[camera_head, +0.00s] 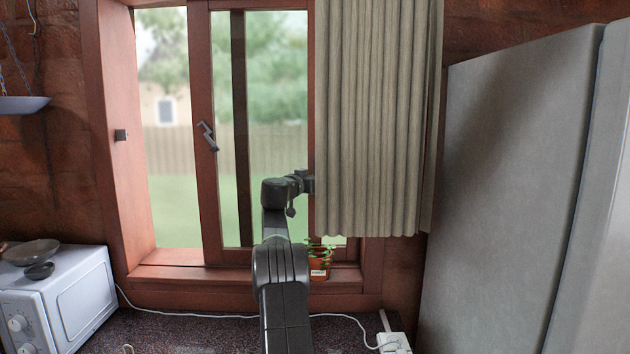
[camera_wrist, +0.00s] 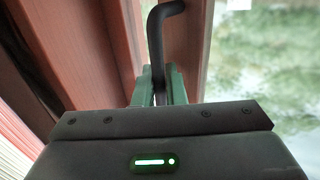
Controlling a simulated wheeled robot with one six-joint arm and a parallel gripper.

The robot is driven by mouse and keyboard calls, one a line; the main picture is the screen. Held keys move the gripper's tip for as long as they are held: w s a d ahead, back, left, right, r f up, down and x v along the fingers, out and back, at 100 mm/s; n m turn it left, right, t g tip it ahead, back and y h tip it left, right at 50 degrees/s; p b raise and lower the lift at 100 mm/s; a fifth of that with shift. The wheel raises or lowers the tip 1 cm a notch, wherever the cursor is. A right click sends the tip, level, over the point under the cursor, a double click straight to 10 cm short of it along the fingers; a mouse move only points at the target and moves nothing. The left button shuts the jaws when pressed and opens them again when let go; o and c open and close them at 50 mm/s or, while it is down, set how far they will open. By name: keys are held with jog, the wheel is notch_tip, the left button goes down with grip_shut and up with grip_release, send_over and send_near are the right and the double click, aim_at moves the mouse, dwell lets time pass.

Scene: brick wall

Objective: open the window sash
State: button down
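The wooden window sash (camera_head: 203,60) stands upright in the brown frame, with a dark bent handle (camera_head: 207,136) on its left stile. My gripper is hidden in the head view, where my arm ends at the curtain's left edge. In the wrist view, the green fingers of my gripper (camera_wrist: 159,86) stand close on both sides of a dark bent handle (camera_wrist: 157,40). The handle's upper end bends right, above the fingers. Reddish wood lies behind it and glass to its right. I cannot tell from the head view which handle this is.
A pleated curtain (camera_head: 375,110) covers the window's right side. A potted plant (camera_head: 319,262) stands on the sill beside my arm. A grey fridge (camera_head: 515,180) stands right, a white microwave (camera_head: 75,305) left. A white cable crosses the counter.

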jog(key=d+b, duration=0.2)
jog(key=d, duration=0.3)
jog(key=c, duration=1.9)
grip_release()
jog(key=shift+o, duration=0.3)
jog(key=shift+a, duration=0.15)
